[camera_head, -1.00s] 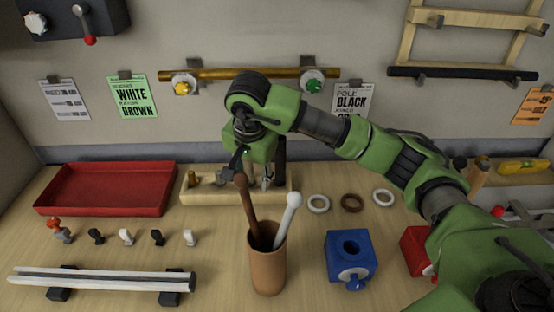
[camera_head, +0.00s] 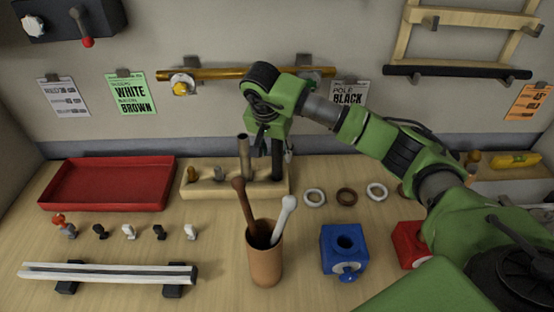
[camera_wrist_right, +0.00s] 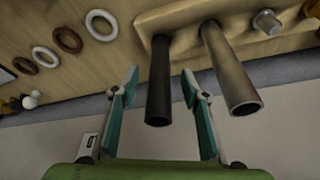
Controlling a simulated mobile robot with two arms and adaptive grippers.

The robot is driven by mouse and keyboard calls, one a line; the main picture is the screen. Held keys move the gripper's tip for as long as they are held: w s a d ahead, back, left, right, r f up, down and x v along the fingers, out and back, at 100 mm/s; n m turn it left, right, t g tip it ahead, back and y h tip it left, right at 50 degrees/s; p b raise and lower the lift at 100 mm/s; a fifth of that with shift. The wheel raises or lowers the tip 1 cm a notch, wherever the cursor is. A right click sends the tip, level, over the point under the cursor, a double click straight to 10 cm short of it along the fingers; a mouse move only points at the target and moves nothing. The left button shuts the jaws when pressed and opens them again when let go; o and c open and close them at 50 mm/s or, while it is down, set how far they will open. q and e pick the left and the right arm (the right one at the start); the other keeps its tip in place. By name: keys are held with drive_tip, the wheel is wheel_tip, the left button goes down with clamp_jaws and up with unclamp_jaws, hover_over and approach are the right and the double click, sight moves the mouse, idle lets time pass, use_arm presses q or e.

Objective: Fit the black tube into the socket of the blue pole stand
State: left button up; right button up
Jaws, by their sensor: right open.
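The black tube (camera_head: 278,162) stands upright in the wooden rack (camera_head: 225,188), at its right end. It also shows in the right wrist view (camera_wrist_right: 159,85), between the two open fingers with a gap on each side. My right gripper (camera_wrist_right: 160,73) is open and holds nothing. In the head view, the right wrist is above the tube and hides its top and most of the fingers. The blue pole stand (camera_head: 345,262) sits on the table to the right of the rack, with its round socket (camera_head: 345,243) empty and facing up. My left gripper is not in view.
A brown cup (camera_head: 265,262) with two sticks is left of the blue stand. Several rings (camera_head: 346,197) lie behind the stand. A red block (camera_head: 409,247) is to its right.

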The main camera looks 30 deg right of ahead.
drive_tip(key=shift+w+d+r+p, duration=0.3)
drive_tip(key=shift+w+d, duration=0.2)
drive_tip(key=shift+d, duration=0.1)
drive_tip(key=x, duration=0.3)
drive_tip(key=shift+r, duration=0.1)
drive_tip(key=shift+w+d+f, duration=0.1)
drive_tip(key=shift+w+f, duration=0.05)
drive_tip(key=shift+f, duration=0.25)
clamp_jaws()
drive_tip(key=shift+r+p, duration=0.15)
drive_tip(key=shift+p, duration=0.15)
